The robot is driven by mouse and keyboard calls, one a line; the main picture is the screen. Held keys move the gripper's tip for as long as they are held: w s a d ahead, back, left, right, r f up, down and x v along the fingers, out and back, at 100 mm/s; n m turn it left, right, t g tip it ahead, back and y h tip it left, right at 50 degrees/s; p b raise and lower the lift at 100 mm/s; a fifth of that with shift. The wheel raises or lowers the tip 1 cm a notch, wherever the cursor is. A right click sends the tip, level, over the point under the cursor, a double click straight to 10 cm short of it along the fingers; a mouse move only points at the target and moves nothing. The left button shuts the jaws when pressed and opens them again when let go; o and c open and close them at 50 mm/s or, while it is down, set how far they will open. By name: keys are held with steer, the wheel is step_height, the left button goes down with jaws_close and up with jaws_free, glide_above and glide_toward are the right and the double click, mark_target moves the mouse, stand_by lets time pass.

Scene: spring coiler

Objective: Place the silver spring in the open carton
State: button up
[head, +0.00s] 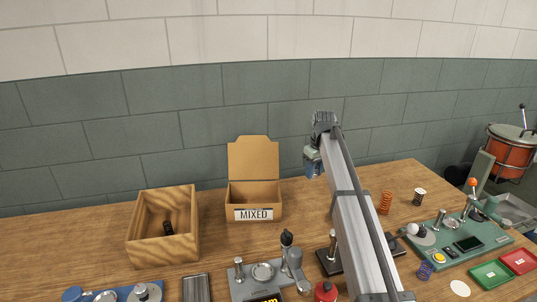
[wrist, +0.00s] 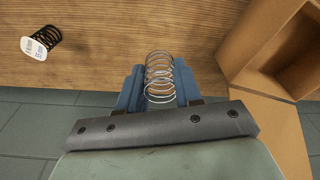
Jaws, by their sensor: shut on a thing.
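My gripper (head: 312,167) hangs above the back of the table, to the right of the open carton. In the wrist view its blue fingers (wrist: 158,88) are shut on the silver spring (wrist: 159,72), a coil of bright wire. The spring cannot be made out in the head view. The open carton (head: 277,206) is brown cardboard, labelled MIXED, with its back flap raised. In the wrist view the carton (wrist: 240,35) is at the right, apart from the spring.
A wooden box (head: 150,252) with a dark spring inside stands left of the carton. A black spring with a white tag (wrist: 44,42) stands on the table, and an orange spring (head: 385,203) is right of my arm. Coiling machines (head: 262,272) line the front.

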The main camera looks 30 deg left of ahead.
steer(key=s+a+n, duration=0.2)
steer(key=s+a, duration=0.9)
steer(key=m, duration=0.3)
glide_above(258, 207)
steer(key=w+a, duration=0.2)
steer(key=w, duration=0.1)
steer(key=shift+w+a+f, duration=0.1)
steer(key=shift+f, duration=4.7)
steer(key=o, duration=0.6)
steer(key=shift+f, duration=0.15)
steer(key=shift+c, duration=0.2)
steer(key=shift+o, duration=0.8)
